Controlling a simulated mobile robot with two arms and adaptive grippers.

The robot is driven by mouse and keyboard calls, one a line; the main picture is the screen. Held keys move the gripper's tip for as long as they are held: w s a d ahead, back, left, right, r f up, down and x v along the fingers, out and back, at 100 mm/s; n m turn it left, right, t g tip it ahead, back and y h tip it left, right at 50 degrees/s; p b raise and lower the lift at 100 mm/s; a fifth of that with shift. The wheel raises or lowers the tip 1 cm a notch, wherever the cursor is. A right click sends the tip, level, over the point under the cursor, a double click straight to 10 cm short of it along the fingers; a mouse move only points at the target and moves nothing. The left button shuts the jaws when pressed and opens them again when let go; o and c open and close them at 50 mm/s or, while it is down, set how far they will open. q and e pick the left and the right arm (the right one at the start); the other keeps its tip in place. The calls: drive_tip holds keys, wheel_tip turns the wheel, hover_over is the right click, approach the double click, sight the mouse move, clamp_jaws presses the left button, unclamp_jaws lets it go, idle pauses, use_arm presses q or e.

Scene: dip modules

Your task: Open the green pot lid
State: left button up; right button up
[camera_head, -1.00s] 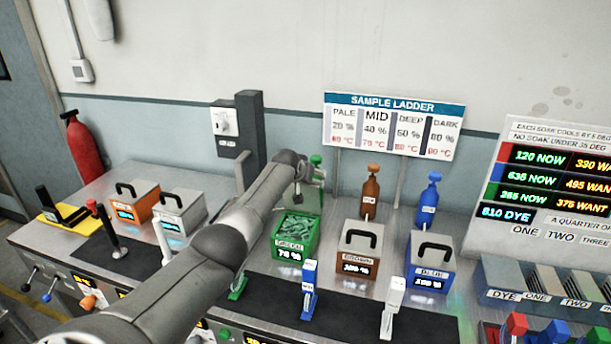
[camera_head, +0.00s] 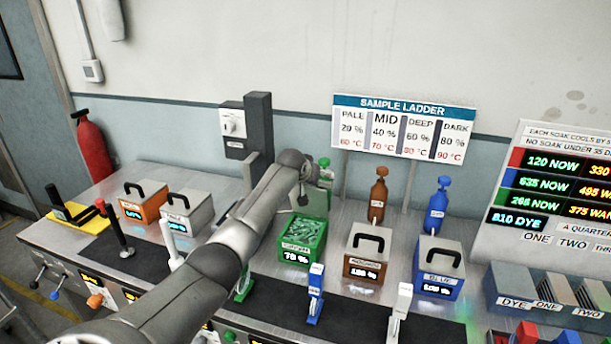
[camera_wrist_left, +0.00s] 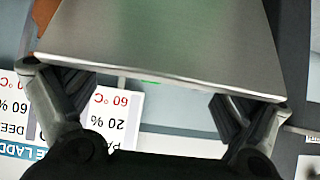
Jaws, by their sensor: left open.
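The green pot (camera_head: 303,240) stands open in the middle of the bench, with green contents showing and a display on its front. Its grey lid (camera_head: 311,199) stands raised behind the pot opening, partly hidden by my left arm. In the left wrist view a large grey metal plate, which looks like this lid (camera_wrist_left: 160,50), fills the upper middle. My left gripper (camera_wrist_left: 150,95) is open, its fingers apart at either side of the plate's near edge. In the head view the gripper (camera_head: 322,178) is mostly hidden behind my wrist. My right gripper is not in view.
A brown pot (camera_head: 366,270) and a blue pot (camera_head: 438,285), both lidded, stand to the right. Brown (camera_head: 378,200) and blue (camera_head: 438,208) bottles stand behind them. Orange (camera_head: 143,208) and white-labelled (camera_head: 187,222) pots are left. Levers line the front dark strip.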

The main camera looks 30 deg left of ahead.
use_arm(q)
drive_tip(key=v, duration=0.8)
drive_tip(key=shift+s+d+r, duration=0.15)
drive_tip(key=shift+s, duration=0.2)
